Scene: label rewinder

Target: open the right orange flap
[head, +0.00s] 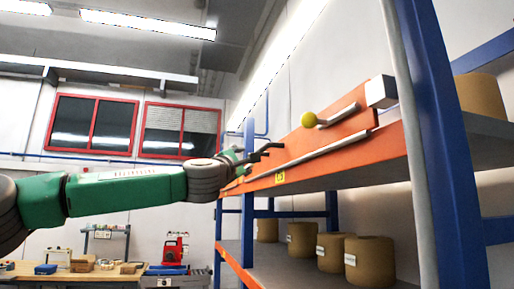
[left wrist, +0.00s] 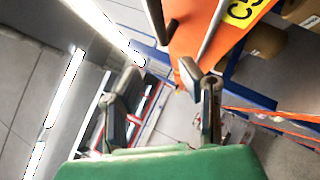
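A long orange panel (head: 345,131), which looks like the flap, runs along the front of the upper shelf in the head view. Whether a finger touches the panel cannot be told. My right gripper is not in view.
The blue shelf upright (head: 440,130) stands at the right. Several brown rolls (head: 330,252) stand on the lower shelf. A workbench (head: 75,270) and a red machine (head: 173,250) are at the back left. The space left of the shelf looks free.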

